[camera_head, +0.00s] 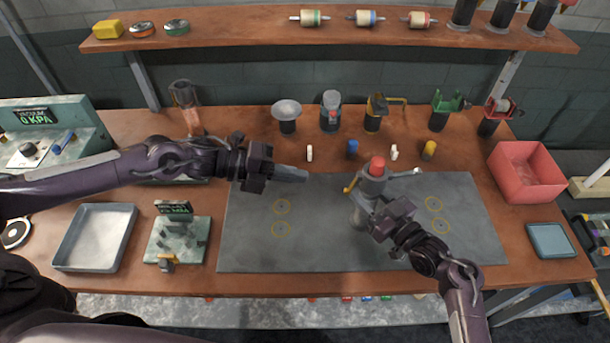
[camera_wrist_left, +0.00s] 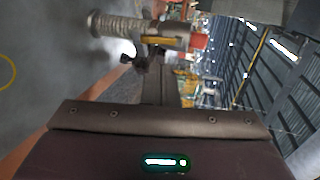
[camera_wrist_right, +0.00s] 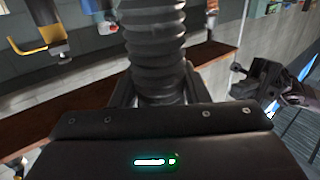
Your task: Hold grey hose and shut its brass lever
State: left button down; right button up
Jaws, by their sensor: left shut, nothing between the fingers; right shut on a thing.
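The grey hose (camera_head: 372,184) stands upright over the grey mat, with a red cap (camera_head: 377,162) on top. Its ribbed body fills the middle of the right wrist view (camera_wrist_right: 153,50). The brass lever (camera_head: 350,186) is on the hose's left side near the top; it also shows in the left wrist view (camera_wrist_left: 165,41), lying along the hose. My right gripper (camera_head: 372,222) is shut on the hose's body below the lever. My left gripper (camera_head: 304,176) is shut and empty, pointing right, a gap left of the lever. The hose's lower end is partly hidden by my right gripper.
The grey mat (camera_head: 320,255) is otherwise clear. Behind it stand several fittings, such as a yellow-levered one (camera_head: 373,118), and small plugs. A gauge block (camera_head: 178,240) and a grey tray (camera_head: 72,238) are at left. A red bin (camera_head: 527,190) is at right.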

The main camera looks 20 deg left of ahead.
pick_arm(q)
jog(key=c, duration=2.1)
grip_release()
jog(key=shift+c, duration=0.2)
jog(key=shift+o, duration=2.5)
jog(key=shift+d+f+n, duration=0.15)
jog(key=shift+d+n, duration=0.05)
jog(key=shift+n, duration=0.2)
jog(key=shift+o, duration=0.8)
jog(key=shift+w+d+f+n, duration=0.1)
jog(key=shift+d+f+n, duration=0.15)
jog(key=shift+n, duration=0.35)
jog(key=n+t+h, duration=0.1)
jog(key=n+h, duration=0.2)
jog(key=n, duration=1.3)
send_near(349, 189)
jog(key=x, duration=0.8)
jog(key=shift+w+d, duration=0.15)
jog(key=shift+d, duration=0.1)
jog(key=shift+c, duration=0.4)
